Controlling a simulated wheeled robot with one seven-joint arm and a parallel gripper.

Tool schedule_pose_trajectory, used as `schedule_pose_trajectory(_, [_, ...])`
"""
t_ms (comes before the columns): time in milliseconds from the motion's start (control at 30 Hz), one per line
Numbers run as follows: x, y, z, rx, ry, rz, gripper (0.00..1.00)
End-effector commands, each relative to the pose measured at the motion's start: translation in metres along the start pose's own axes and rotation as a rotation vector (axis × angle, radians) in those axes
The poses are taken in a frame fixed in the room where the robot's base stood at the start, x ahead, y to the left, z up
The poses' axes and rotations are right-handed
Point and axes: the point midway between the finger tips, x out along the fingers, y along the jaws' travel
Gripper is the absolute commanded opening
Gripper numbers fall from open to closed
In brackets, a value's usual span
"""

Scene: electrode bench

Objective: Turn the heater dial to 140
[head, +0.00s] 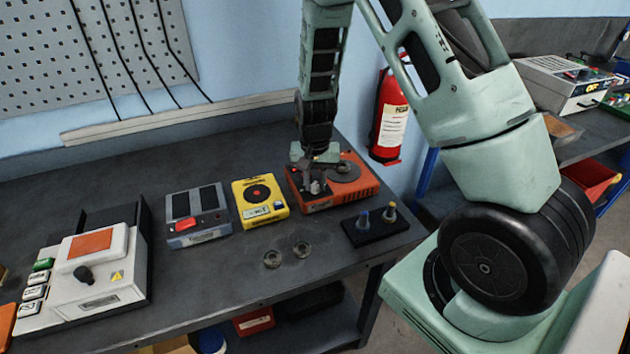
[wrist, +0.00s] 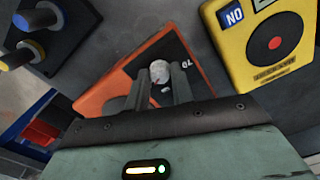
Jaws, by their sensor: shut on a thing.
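The orange heater (head: 345,188) stands at the right of the bench's back row, with a dark round plate (head: 343,171) on top. My gripper (head: 317,184) is over its left front part, pointing down. In the wrist view my gripper (wrist: 161,88) is shut on the heater dial (wrist: 160,71), a pale grey knob between the two fingers. The heater (wrist: 118,80) shows orange around a dark panel there. A white "70" (wrist: 187,64) is printed beside the dial. The rest of the scale is hidden, and I cannot tell the dial's setting.
A yellow device (head: 259,201) is close to the heater's left, then a grey device with a red switch (head: 198,217). A black stand (head: 374,227) with a blue-topped and a yellow-topped post is in front right. Two small rings (head: 272,258) lie on the bench front.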

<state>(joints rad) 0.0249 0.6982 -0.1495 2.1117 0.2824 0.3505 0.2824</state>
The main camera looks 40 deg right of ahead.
Motion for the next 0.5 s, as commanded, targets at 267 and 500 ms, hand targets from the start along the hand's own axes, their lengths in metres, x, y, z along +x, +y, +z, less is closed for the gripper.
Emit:
schedule_pose_trajectory(267, [-0.0006,-0.0004,-0.0012,0.000,0.003,-0.002,0.45])
schedule_pose_trajectory(500, [-0.0017,-0.0003,-0.0007,0.000,0.002,-0.001,0.45])
